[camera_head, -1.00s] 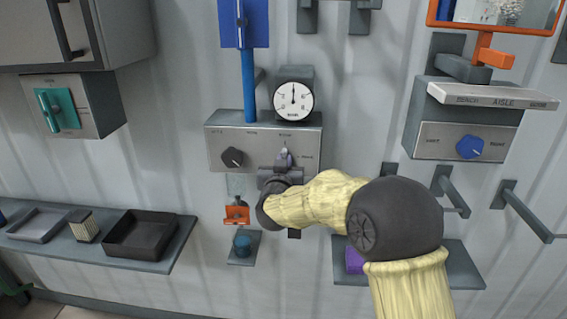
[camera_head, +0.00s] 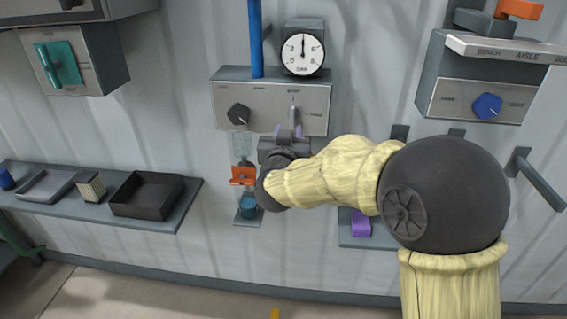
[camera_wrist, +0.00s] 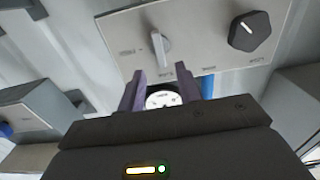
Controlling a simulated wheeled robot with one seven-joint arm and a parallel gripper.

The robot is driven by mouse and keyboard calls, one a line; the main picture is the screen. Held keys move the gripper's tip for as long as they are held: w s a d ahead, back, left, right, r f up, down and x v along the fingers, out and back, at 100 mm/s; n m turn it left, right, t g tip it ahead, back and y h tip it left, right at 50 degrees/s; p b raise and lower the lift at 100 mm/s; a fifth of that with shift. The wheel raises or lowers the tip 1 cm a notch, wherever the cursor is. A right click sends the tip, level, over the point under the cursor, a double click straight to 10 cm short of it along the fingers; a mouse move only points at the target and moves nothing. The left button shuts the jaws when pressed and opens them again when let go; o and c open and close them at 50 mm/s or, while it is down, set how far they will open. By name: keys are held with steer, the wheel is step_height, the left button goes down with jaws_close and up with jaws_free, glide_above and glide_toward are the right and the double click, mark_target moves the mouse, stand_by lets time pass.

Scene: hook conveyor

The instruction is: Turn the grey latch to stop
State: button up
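The grey latch (camera_head: 293,114) is a slim light lever on the right part of the metal control panel (camera_head: 262,97). It stands upright in the head view. It also shows in the wrist view (camera_wrist: 161,48), where the panel appears upside down. My gripper (camera_head: 288,131) is just below the latch in the head view, its purple fingertips pointing at the panel. In the wrist view my gripper (camera_wrist: 159,88) is open, with a clear gap between its fingers. The latch lies beyond the fingertips and is not between them. The small panel labels are too blurred to read.
A dark knob (camera_head: 238,114) is left of the latch, and a round gauge (camera_head: 302,51) stands on the panel by a blue post (camera_head: 256,40). An orange piece (camera_head: 243,175) hangs below. A box with a blue knob (camera_head: 487,106) is at right.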

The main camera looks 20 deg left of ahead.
steer(key=b+v, duration=0.3)
steer(key=v, duration=0.7)
steer(key=w+d+f+g, duration=0.2)
steer(key=d+f+g, duration=0.5)
steer(key=d+f, duration=0.75)
steer(key=s+d+f+m+g+h, duration=0.1)
steer(key=s+d+f+g+h, duration=0.1)
steer(key=s+d+f+g, duration=0.2)
steer(key=s+d+f+m+g+h, duration=0.1)
steer(key=s+d+f, duration=0.4)
steer(key=s+d, duration=0.5)
steer(key=d+g+h, duration=0.1)
steer(key=d+g, duration=0.1)
steer(key=d, duration=0.4)
steer(key=shift+s+d+f+m+g, duration=0.15)
steer(key=shift+d+f+m+g, duration=0.1)
steer(key=shift+m+g, duration=0.15)
